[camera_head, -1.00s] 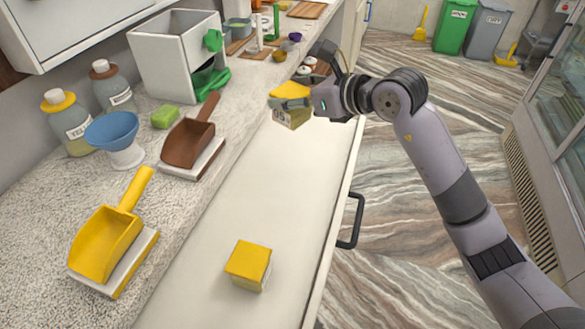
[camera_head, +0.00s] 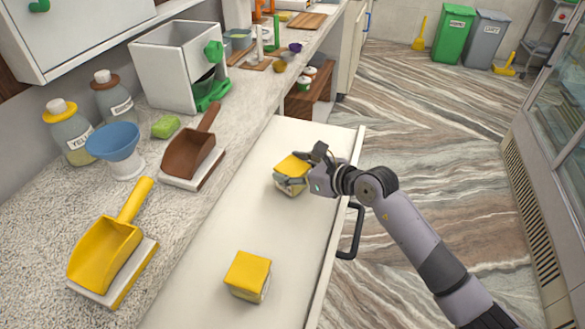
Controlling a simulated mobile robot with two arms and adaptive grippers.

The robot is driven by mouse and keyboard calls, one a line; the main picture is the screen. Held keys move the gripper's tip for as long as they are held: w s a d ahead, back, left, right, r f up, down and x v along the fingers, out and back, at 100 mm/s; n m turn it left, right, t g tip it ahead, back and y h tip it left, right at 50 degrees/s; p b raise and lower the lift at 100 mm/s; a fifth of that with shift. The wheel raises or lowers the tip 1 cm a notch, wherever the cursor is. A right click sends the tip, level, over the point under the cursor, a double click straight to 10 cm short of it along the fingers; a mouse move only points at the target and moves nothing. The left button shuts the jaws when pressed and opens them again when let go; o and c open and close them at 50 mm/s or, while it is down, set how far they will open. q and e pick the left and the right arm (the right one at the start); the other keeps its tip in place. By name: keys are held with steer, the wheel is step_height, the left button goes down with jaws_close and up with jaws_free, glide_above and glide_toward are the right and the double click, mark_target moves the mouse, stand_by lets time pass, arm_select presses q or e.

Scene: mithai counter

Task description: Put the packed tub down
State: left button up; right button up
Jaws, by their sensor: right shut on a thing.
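The packed tub (camera_head: 292,166) has a yellow lid and a pale, labelled side. My right gripper (camera_head: 297,180) is shut on it, over the far part of the open white drawer (camera_head: 225,235). The tub is low in the drawer; I cannot tell whether its base touches the drawer floor. A second yellow-lidded tub (camera_head: 248,275) stands in the near part of the drawer. My left gripper is not in view.
A yellow scoop (camera_head: 104,250) and a brown scoop (camera_head: 188,152) rest on white blocks on the speckled counter (camera_head: 40,210). A blue funnel cup (camera_head: 113,142) and bottles stand behind. The drawer floor between the two tubs is clear.

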steer(key=shift+f, duration=0.15)
steer(key=o, duration=1.2)
steer(key=shift+r, duration=0.3)
steer(key=shift+s+d, duration=0.2)
steer(key=shift+d, duration=0.15)
steer(key=v, duration=1.1)
steer(key=shift+s+b, duration=0.15)
steer(key=shift+b, duration=0.15)
